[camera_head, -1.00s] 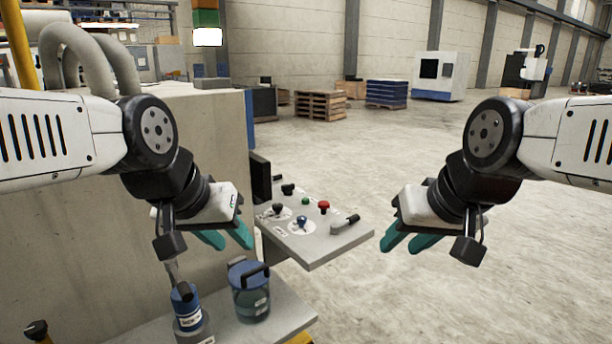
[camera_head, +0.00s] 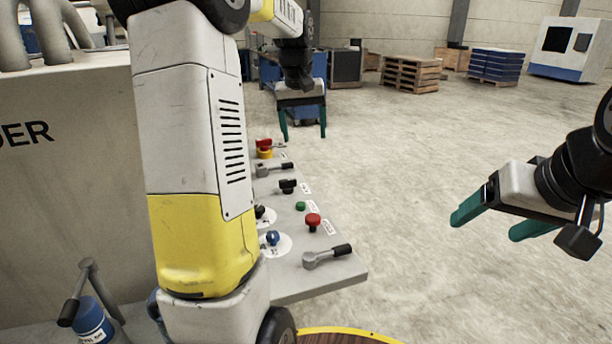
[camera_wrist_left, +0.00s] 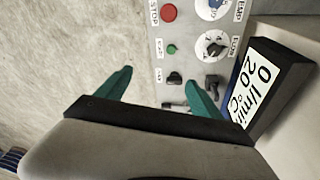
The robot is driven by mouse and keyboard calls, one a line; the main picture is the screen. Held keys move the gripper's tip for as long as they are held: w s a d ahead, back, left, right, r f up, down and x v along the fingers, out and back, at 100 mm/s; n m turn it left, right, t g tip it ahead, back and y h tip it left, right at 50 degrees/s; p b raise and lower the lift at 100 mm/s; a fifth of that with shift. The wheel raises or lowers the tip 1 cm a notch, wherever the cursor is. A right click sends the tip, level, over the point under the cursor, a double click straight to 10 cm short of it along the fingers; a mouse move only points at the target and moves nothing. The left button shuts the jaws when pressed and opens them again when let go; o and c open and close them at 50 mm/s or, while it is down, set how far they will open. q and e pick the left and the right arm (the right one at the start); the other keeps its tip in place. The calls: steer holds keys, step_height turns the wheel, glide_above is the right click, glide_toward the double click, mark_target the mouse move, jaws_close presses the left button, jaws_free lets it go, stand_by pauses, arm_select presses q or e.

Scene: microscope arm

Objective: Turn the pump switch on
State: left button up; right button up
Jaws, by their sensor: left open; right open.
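The grey control panel (camera_head: 300,285) runs along the machine's side in the head view. A black switch (camera_head: 288,186) stands on it beside a green button (camera_head: 300,206); the small labels are too blurred for me to tell which is the pump's. In the left wrist view the black switch (camera_wrist_left: 175,77) shows between the fingertips in the picture, near a green button (camera_wrist_left: 171,49); contact cannot be told. My left gripper (camera_head: 304,136) is open above and beyond the panel's far end. My right gripper (camera_head: 484,230) is open and empty, right of the panel.
The panel also carries a red button (camera_head: 313,221), blue knob (camera_head: 272,238), grey lever (camera_head: 325,257) and red-and-yellow switch (camera_head: 265,148). A display (camera_wrist_left: 262,85) reading 0 l/min and 20 °C stands beside the panel.

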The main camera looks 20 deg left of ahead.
arm_select(q)
steer(key=w+a+f+n+g, duration=0.1)
steer(key=w+a+f+n, duration=0.1)
steer(key=w+a+f, duration=0.35)
steer(key=n+g, duration=0.2)
glide_above(288, 180)
step_height(288, 180, down, 9)
steer(key=shift+f, duration=0.2)
step_height(288, 180, down, 8)
steer(key=shift+w+a, duration=0.1)
steer(key=c, duration=1.4)
